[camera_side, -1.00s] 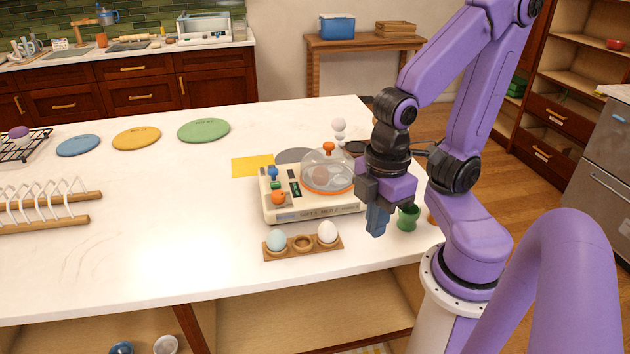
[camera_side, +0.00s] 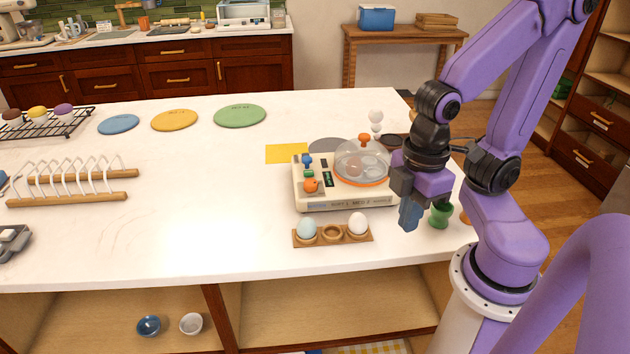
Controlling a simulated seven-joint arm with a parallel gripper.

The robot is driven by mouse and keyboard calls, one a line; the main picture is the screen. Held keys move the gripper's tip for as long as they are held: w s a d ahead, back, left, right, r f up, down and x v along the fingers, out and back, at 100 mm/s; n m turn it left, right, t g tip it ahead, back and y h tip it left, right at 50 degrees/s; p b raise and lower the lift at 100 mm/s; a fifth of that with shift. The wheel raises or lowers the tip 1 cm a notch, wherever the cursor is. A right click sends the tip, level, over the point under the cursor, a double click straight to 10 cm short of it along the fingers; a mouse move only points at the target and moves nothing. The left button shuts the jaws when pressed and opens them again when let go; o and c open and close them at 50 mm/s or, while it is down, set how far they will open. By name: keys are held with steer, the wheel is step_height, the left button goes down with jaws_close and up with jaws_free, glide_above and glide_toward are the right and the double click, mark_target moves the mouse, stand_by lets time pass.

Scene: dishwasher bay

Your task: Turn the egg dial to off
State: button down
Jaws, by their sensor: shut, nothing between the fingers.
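The egg cooker (camera_side: 345,200) is a cream box on the white counter, with a clear dome (camera_side: 362,164) and an orange top knob. On its left panel are an orange dial (camera_side: 311,185), a blue knob (camera_side: 307,160) and a small green part between them. I cannot read the dial's setting or tell which control is the egg dial. My gripper (camera_side: 410,218) is shut and empty, pointing down just right of the cooker, apart from the dials. Part of the cooker's right side is hidden behind it.
A wooden egg holder (camera_side: 333,235) with a pale blue egg (camera_side: 306,229) and a white egg (camera_side: 358,223) stands in front of the cooker. A green cup (camera_side: 440,214) is close right of my gripper. A white rack (camera_side: 85,182) is at left; the counter between is clear.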

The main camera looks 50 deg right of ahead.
steer(key=c, duration=1.5)
jaws_free()
steer(key=o, duration=0.5)
steer(key=shift+w+a+r+m, duration=0.1)
steer(key=shift+w+m, duration=0.15)
steer(key=shift+m, duration=0.05)
steer(key=shift+o, duration=1.2)
steer(key=w+a+r+m, duration=0.1)
steer(key=w+r+m, duration=0.1)
steer(key=w+m, duration=0.2)
steer(key=shift+w+a+r+m, duration=0.2)
steer(key=shift+w+m, duration=0.1)
steer(key=shift+w, duration=0.55)
step_height(320, 180, up, 7)
steer(key=m, duration=1.8)
glide_above(311, 182)
step_height(311, 182, down, 17)
steer(key=shift+r, duration=0.1)
steer(key=c, duration=1)
